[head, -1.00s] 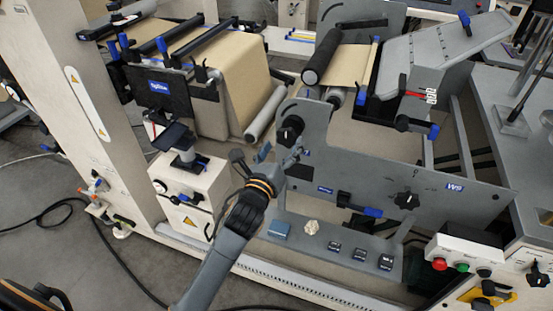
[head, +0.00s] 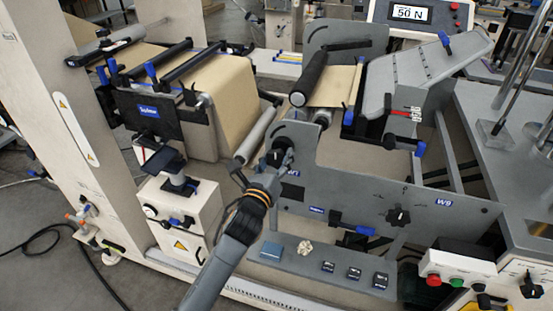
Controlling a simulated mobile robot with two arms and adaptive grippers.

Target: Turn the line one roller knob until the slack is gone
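A black roller knob (head: 280,142) sits on the upper left corner of the grey side panel (head: 345,190), with a label beside it that is partly covered. My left gripper (head: 276,158) is at this knob, its tips close against or just below it. Contact and finger opening are too small to make out. The brown kraft web shows as a wide sheet on the left unit (head: 228,92) and a narrower strip by the black roller (head: 309,80). My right gripper is not in view.
A second black knob (head: 398,215) is by the W9 label. A display (head: 411,13) reads 50 N. A lower shelf (head: 300,262) holds a blue block, a crumpled pale piece and several small black tags. A control box (head: 458,266) has red and green buttons.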

